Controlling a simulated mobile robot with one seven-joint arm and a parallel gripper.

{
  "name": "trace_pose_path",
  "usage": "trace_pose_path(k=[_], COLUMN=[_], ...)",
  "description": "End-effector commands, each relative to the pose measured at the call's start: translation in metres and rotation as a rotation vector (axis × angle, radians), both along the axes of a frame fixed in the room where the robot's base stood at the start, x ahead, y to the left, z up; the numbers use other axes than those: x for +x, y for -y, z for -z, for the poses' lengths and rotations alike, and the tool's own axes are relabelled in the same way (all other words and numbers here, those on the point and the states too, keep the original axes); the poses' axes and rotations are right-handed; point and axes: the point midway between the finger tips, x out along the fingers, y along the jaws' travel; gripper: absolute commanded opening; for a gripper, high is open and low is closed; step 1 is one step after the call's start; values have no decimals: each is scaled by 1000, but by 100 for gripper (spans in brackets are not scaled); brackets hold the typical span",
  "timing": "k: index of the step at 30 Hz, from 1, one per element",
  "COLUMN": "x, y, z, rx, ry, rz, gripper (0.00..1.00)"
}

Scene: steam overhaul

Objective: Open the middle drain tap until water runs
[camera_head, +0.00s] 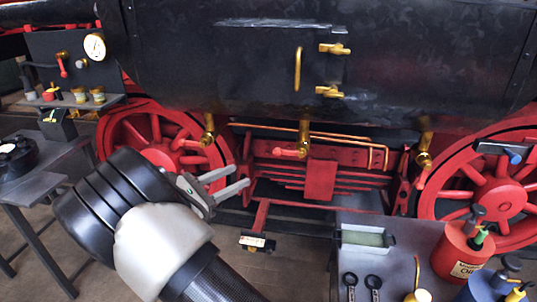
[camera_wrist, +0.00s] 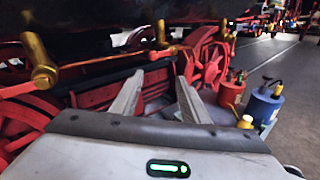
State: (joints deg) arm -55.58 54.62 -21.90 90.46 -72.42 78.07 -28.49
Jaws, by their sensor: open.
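The middle drain tap (camera_head: 304,138) is a brass body hanging below the black cylinder casing in the head view. Its red lever (camera_head: 288,152) points to the left, nearly level. No water shows under it. My gripper (camera_head: 240,179) is open and empty, lower and to the left of the middle tap, with a clear gap between them. In the wrist view my two fingers (camera_wrist: 160,78) point forward, apart.
A left tap (camera_head: 208,130) and a right tap (camera_head: 423,150) flank the middle one. Red wheels (camera_head: 499,194) stand at both sides. A bench with a green-lined tray (camera_head: 366,238), spanners and a red can (camera_head: 458,252) is at lower right. A copper pipe (camera_head: 345,136) runs behind the middle tap.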

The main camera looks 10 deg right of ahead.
Motion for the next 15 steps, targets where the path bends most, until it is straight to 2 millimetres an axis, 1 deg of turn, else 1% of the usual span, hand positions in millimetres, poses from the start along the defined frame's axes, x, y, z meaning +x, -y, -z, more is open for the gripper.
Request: trace_pose_path(k=[1,2,5,8,11,15], x=[2,3,7,14,25,44], y=[-9,-12,-12,-1,13,38], z=[4,4,5,4,4,4], rx=[-31,-43,-60,-58,-57,-56], ry=[0,1,2,2,1,0], rz=[-22,-31,-41,-37,-36,-35], gripper=[41,41,41,41,41,41])
